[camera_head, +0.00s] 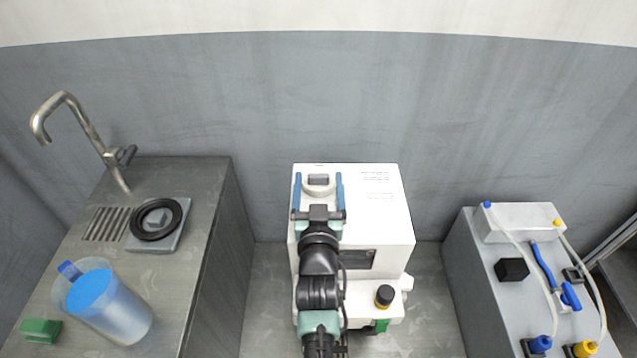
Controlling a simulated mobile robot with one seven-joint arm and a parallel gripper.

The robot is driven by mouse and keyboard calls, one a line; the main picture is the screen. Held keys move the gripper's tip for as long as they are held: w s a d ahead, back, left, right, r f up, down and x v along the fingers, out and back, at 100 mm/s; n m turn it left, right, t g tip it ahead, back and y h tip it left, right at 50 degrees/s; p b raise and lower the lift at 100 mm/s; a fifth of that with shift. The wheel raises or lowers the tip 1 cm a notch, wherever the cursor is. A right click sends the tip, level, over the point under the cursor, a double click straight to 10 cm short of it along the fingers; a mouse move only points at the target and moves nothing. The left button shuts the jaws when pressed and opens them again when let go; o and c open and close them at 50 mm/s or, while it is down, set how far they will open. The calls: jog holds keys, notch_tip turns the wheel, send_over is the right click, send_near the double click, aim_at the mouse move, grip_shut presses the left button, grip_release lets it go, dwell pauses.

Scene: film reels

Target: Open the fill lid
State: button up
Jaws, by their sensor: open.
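A white box-shaped machine (376,222) stands in the middle. Between my fingers, on its top, I see a small grey tab in a white surround (318,181), which may be the fill lid; its outline is partly hidden and I cannot tell its exact edges. My gripper (318,176) is over the left part of the machine's top, with its two blue fingers spread apart on either side of the tab. Nothing is held between them. I cannot tell whether the fingers touch the top. My arm hides part of the machine's front.
On the left counter (195,215) are a tap (85,125), a black ring (156,219) on a grey plate, a jug of blue liquid (105,300) and a green block (40,331). A grey unit with tubes (475,300) stands right. Floor gaps lie beside the machine.

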grip_shut()
dwell(0.4)
